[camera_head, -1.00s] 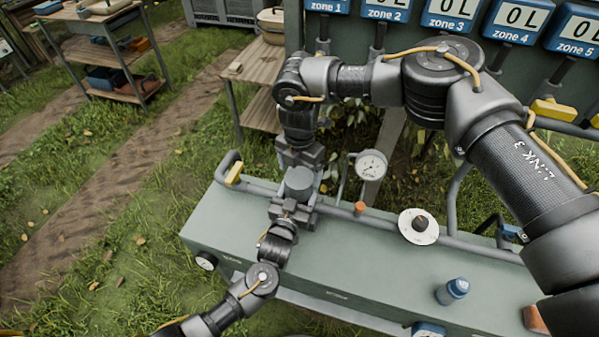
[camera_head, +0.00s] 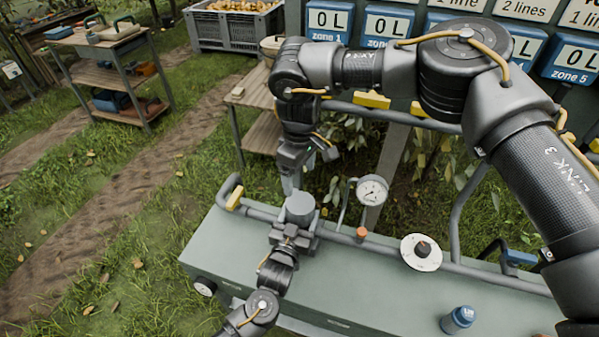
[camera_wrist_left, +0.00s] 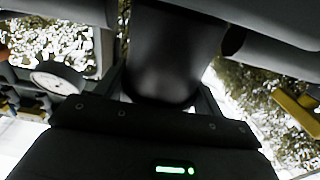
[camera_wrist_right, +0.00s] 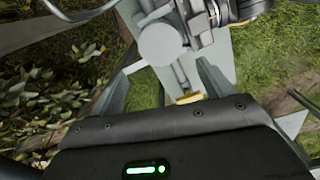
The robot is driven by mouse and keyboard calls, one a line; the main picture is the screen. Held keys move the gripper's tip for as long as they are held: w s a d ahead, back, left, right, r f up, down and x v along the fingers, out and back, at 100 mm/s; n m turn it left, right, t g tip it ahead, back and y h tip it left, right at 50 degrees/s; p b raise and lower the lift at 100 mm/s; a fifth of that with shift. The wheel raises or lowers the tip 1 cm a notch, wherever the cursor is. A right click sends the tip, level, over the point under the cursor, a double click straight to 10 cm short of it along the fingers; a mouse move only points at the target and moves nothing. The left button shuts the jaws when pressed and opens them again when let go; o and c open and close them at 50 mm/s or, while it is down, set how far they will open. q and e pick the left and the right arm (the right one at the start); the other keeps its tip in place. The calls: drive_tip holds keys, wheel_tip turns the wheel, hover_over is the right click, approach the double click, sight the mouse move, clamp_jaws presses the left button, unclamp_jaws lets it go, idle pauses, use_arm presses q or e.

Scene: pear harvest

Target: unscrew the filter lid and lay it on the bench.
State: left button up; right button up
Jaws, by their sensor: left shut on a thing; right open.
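The filter (camera_head: 300,209) is a grey upright cylinder at the left part of the pipe above the bench. Its round flat grey lid (camera_wrist_right: 160,45) shows from above in the right wrist view, on top of the filter. My left gripper (camera_head: 298,228) is shut around the filter body from the near side; in the left wrist view the dark body (camera_wrist_left: 170,55) fills the space between its fingers. My right gripper (camera_head: 308,168) is open and empty, just behind and above the filter; its fingers (camera_wrist_right: 163,85) are apart from the lid. The bench (camera_head: 385,285) is a long grey-green top.
A pressure gauge (camera_head: 372,190) and a white round dial (camera_head: 421,252) stand along the pipe to the right. The bench between dial and bottle is mostly clear. A yellow handle (camera_head: 235,198) is left.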

sight(299, 202)
drive_tip(key=shift+m, duration=0.4)
wheel_tip(299, 202, down, 12)
drive_tip(key=shift+f, duration=0.1)
idle(0.3)
drive_tip(key=c, duration=0.8)
drive_tip(key=shift+o, duration=0.2)
drive_tip(key=n, duration=0.4)
drive_tip(key=shift+s, duration=0.1)
idle(0.4)
drive_tip(key=o, duration=1.1)
drive_tip(key=shift+c, duration=0.2)
drive_tip(key=shift+r, duration=2.35)
